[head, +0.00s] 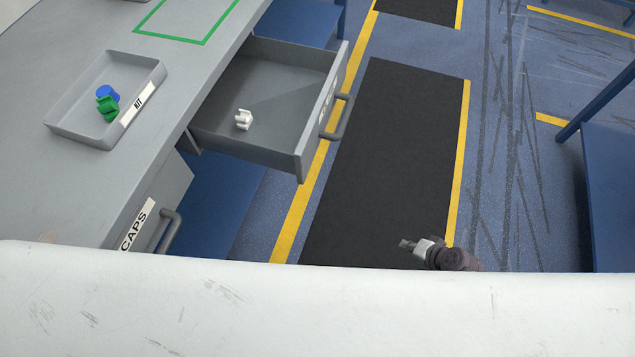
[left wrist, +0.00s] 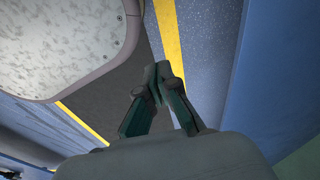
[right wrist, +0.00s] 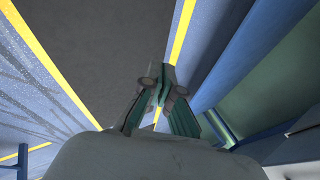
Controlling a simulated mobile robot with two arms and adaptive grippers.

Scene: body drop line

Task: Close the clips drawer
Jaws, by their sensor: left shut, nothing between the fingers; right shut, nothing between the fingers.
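An open drawer (head: 262,138) is pulled out from the grey workbench in the head view. A white clip-like piece (head: 243,119) lies inside it. Its front carries a dark bar handle (head: 335,119) and a label seen too steeply to read. My right gripper (head: 406,244) is in front of the drawer, low in the head view, apart from the handle; its fingers show shut and empty in the right wrist view (right wrist: 161,78). My left gripper is not visible in the head view; in the left wrist view (left wrist: 160,72) its fingers are shut and empty.
A drawer front labelled CAPS (head: 150,220) with a handle is nearer me. A KIT tray (head: 66,112) with blue and green pieces stands on the workbench (head: 45,190). A black mat (head: 395,140) covers floor in front; a blue table (head: 610,190) is at right.

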